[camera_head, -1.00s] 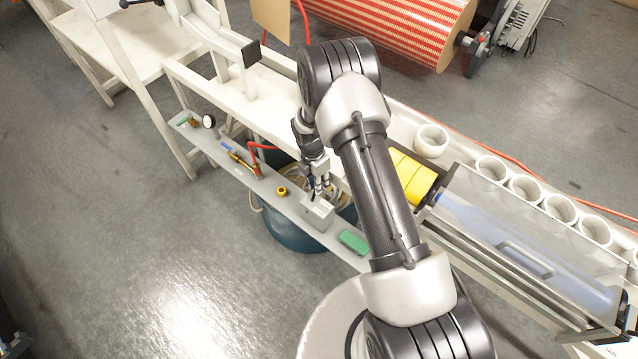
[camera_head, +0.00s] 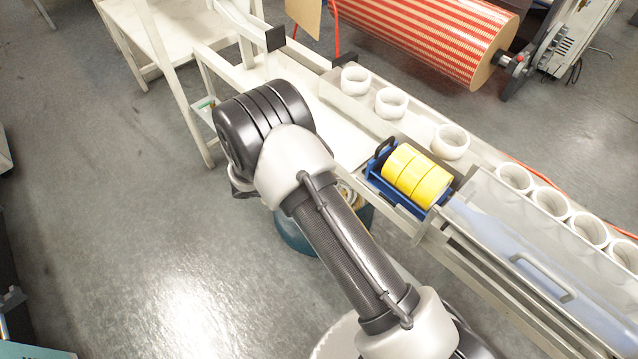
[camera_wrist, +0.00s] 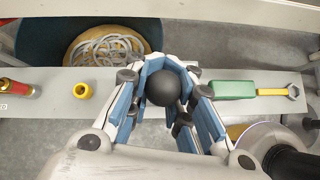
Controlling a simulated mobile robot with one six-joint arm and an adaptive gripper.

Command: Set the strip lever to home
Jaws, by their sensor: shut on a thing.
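In the wrist view my gripper (camera_wrist: 163,95) has its fingers closed around a round black knob (camera_wrist: 163,88), which looks like the ball end of the strip lever. The knob sits between the blue finger pads. The lever's shaft and base are hidden below the knob and fingers, so its position cannot be told. In the head view my gripper and the lever are hidden behind my arm.
A grey shelf (camera_wrist: 52,110) runs beneath, with a yellow ring (camera_wrist: 83,90), a green block (camera_wrist: 232,90) and a yellow-handled wrench (camera_wrist: 278,92). A dark bin with coiled strip (camera_wrist: 105,48) stands behind. Yellow tape rolls (camera_head: 417,176) sit in a blue holder at right.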

